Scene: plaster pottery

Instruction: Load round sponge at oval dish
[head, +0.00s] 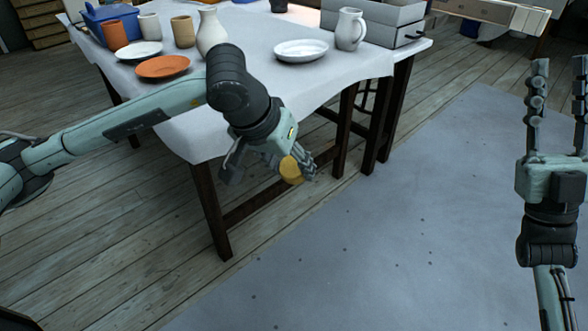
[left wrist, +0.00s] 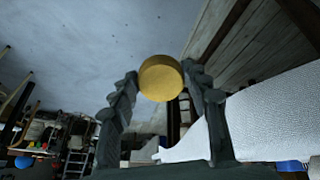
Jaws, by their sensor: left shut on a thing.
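The round sponge (head: 291,170) is a small yellow disc held in my left gripper (head: 298,168), off the front edge of the table and below its top. In the left wrist view the sponge (left wrist: 161,79) sits between the two fingertips of the left gripper (left wrist: 160,84). A white oval dish (head: 300,51) lies on the table, up and slightly right of the left gripper, with nothing seen in it. My right gripper (head: 557,85) is at the right, fingers pointing up and spread apart, empty, over the grey floor mat.
The table (head: 262,80) has a white cloth. On it are an orange plate (head: 163,67), a white plate (head: 139,50), a white vase (head: 211,33), cups, a blue bin (head: 108,17), a white jug (head: 350,29) and a grey box (head: 398,22). Cloth is bare around the oval dish's front.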

